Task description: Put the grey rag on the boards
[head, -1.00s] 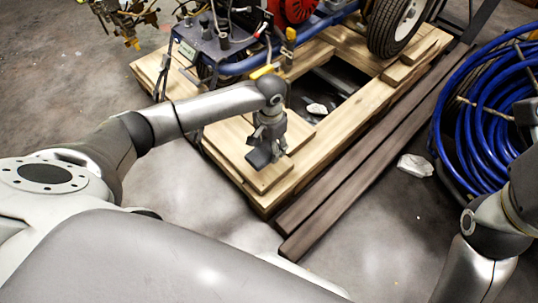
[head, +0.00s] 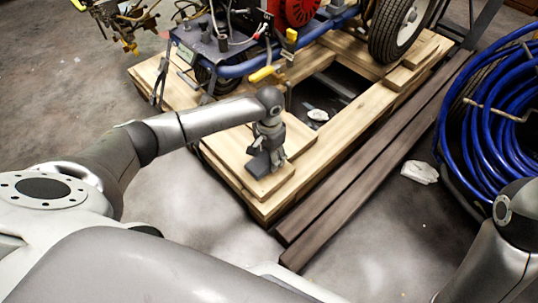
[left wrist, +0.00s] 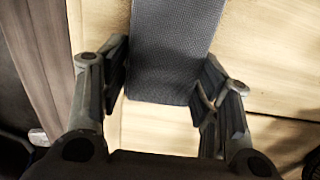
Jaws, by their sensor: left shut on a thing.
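The grey rag (left wrist: 175,45) is a dark grey, flat, finely textured piece between the fingers of my left gripper (left wrist: 163,78) in the left wrist view. In the head view my left gripper (head: 266,158) points down over the near corner of the pale wooden boards (head: 236,155), with a dark grey flat end of the rag (head: 257,166) showing beside it. The boards also fill much of the left wrist view (left wrist: 268,60). I cannot tell whether the rag touches them. My right arm shows at the lower right, but its gripper is out of view.
A line striper with a blue frame (head: 238,66) and a black tyre (head: 388,28) stands on the boards. Dark planks (head: 345,185) lie along their right side. A coiled blue hose (head: 490,100) is at right. A whitish crumpled piece (head: 420,172) lies on the floor.

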